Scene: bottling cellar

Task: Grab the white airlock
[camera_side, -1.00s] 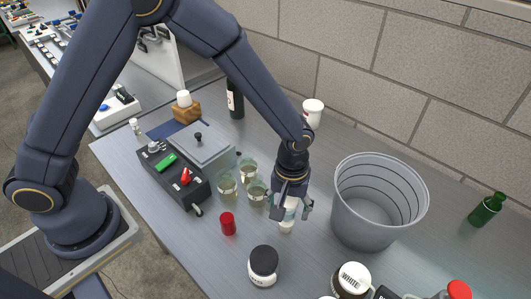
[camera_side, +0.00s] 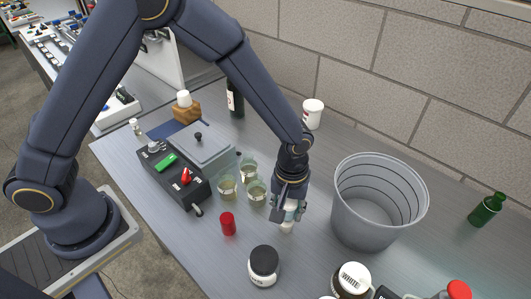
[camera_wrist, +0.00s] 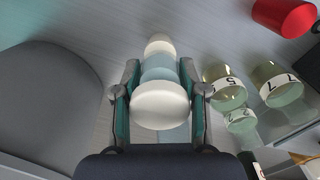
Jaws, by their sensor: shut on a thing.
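The white airlock (camera_wrist: 160,103) has a wide white cap, a pale blue middle and a smaller white end. In the wrist view it sits between the two fingers of my gripper (camera_wrist: 160,108), which is shut on it. In the side view my gripper (camera_side: 289,208) points down beside the grey bucket, and the airlock's white lower end (camera_side: 287,227) shows below the fingers, at or close to the table top. The rest of the airlock is mostly hidden by the fingers there.
A grey bucket (camera_side: 350,215) stands close on the right. Several numbered glass jars (camera_side: 228,187) and a red cylinder (camera_side: 228,224) stand on the left. A black-lidded jar (camera_side: 263,266) is in front. A black device (camera_side: 172,178) lies further left.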

